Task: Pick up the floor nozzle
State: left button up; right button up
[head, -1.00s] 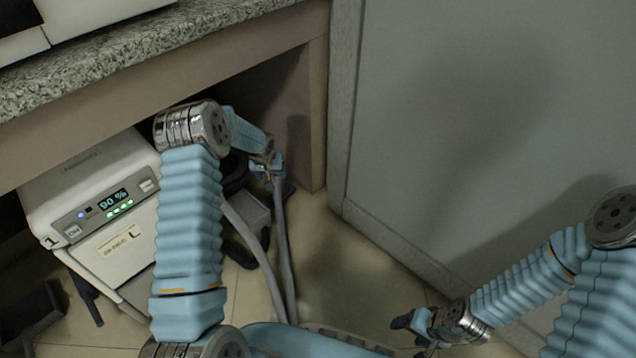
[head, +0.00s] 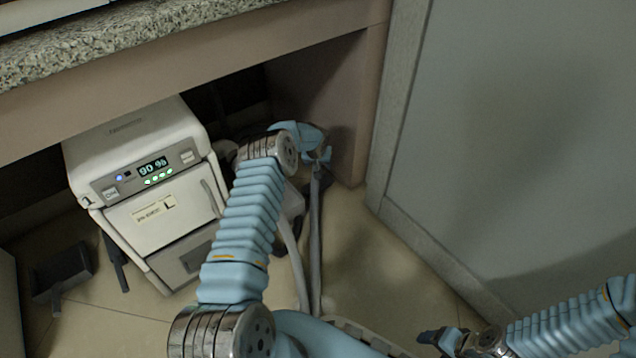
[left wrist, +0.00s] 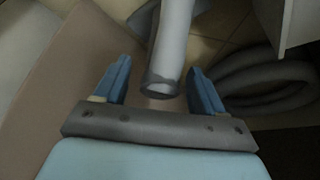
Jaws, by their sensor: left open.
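A grey tube (head: 316,235), which I take to be part of the floor nozzle, stands steeply under the counter in the head view. A second grey tube or hose runs beside it. My left gripper (head: 320,157) is at the upper end of the tube, partly hidden by my arm. In the left wrist view the tube's round end (left wrist: 161,85) lies between the two blue fingers of my left gripper (left wrist: 161,73), with a gap on each side. The fingers are open. The nozzle's foot is not clearly visible. My right gripper (head: 440,338) is low at right, its jaws unclear.
A white machine (head: 150,215) with a lit "90 %" display stands under the granite counter (head: 150,40). A dark piece (head: 62,275) lies on the floor at left. A grey wall panel (head: 520,130) stands at right. A dark coiled hose (left wrist: 270,95) shows in the left wrist view.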

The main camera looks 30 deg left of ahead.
pick_arm(q)
jog(key=shift+w+a+f, duration=0.1)
jog(key=shift+w+f, duration=0.1)
jog(key=shift+f, duration=0.35)
grip_shut()
jog(key=shift+r, duration=0.1)
jog(key=shift+r, duration=0.1)
